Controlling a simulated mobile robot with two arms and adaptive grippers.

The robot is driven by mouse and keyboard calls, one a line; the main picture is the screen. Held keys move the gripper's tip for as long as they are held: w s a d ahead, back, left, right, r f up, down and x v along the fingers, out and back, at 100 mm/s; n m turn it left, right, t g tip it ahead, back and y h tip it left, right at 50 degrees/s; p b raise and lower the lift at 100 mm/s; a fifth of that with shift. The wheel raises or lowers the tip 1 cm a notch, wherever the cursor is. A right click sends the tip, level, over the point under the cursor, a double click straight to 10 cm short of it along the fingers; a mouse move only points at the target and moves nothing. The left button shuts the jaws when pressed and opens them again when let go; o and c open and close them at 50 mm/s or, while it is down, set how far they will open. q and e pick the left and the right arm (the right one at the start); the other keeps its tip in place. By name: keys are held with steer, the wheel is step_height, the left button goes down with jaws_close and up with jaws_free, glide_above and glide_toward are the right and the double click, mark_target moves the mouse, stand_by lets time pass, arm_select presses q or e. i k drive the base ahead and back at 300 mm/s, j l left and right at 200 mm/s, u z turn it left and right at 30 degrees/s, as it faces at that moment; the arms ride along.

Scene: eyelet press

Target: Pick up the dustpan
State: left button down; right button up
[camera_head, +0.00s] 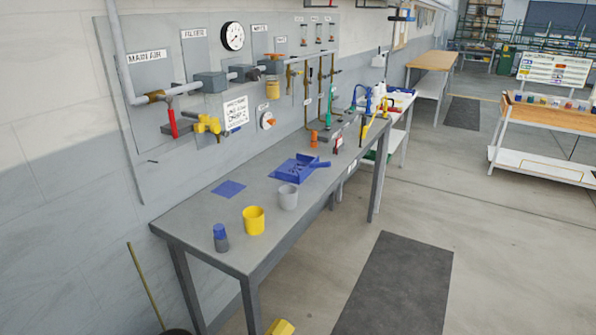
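A blue, shallow pan-shaped thing (298,168) lies on the grey workbench. A short handle sticks out to its right, and small dark bits seem to lie in it. It looks like a dustpan, but I cannot tell for sure. A yellow thing (280,327) at the bottom edge, low by the bench leg, is mostly cut off; I cannot tell whether it is a dustpan. Neither of my grippers is in view.
The grey bench (190,225) also holds a yellow cup (253,220), a grey cup (288,197), a blue-topped bottle (221,238) and a blue square (229,188). A thin pole (145,285) leans by the wall. A dark mat (395,285) lies on open floor.

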mark_target(294, 171)
steer(key=u, duration=0.3)
steer(key=i+l+u, duration=0.75)
steer(key=l+u, duration=0.15)
